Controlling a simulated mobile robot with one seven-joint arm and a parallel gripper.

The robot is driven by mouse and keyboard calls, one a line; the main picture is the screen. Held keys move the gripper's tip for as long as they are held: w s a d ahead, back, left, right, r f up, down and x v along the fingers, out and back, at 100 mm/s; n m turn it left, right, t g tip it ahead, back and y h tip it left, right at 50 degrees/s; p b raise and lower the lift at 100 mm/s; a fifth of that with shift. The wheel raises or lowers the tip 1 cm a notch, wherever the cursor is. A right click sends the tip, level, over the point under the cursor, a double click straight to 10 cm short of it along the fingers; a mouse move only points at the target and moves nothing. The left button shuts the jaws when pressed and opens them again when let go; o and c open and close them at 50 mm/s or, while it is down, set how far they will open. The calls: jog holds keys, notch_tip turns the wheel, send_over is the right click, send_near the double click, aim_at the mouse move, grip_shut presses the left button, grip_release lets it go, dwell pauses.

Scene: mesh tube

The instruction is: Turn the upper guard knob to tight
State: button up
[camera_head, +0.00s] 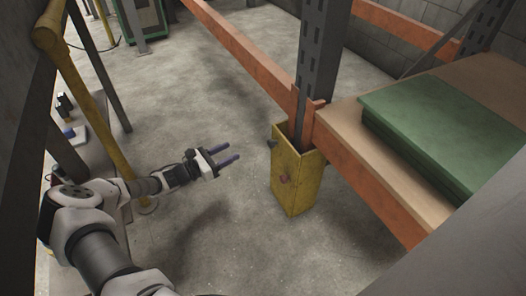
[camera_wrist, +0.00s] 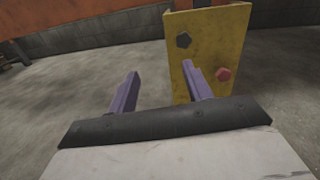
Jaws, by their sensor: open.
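A yellow post guard (camera_head: 298,197) stands on the floor around the foot of a grey rack upright. Its upper knob (camera_head: 272,142) is dark and sits near the guard's top edge. A red knob (camera_head: 285,178) sits lower on the same guard. In the wrist view the guard (camera_wrist: 211,48) is ahead, with the dark upper knob (camera_wrist: 183,40) to the left of and above the red knob (camera_wrist: 223,74). My gripper (camera_head: 228,153) is open and empty, to the left of the guard and apart from both knobs. I cannot read the knob's setting.
An orange-edged rack shelf (camera_head: 350,145) carrying green sheets (camera_head: 440,125) is at the right. A yellow rail (camera_head: 85,95) and a cluttered bench (camera_head: 80,150) are at the left. The concrete floor between gripper and guard is clear.

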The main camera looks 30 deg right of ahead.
jog(key=s+a+m+g, duration=0.1)
jog(key=s+a+g, duration=0.1)
jog(key=s, duration=0.1)
jog(key=b, duration=0.4)
send_near(269, 145)
jog(key=shift+m, duration=0.3)
jog(key=d, duration=0.7)
jog(key=shift+s+d, duration=0.2)
jog(key=shift+d, duration=0.2)
jog(key=c, duration=1)
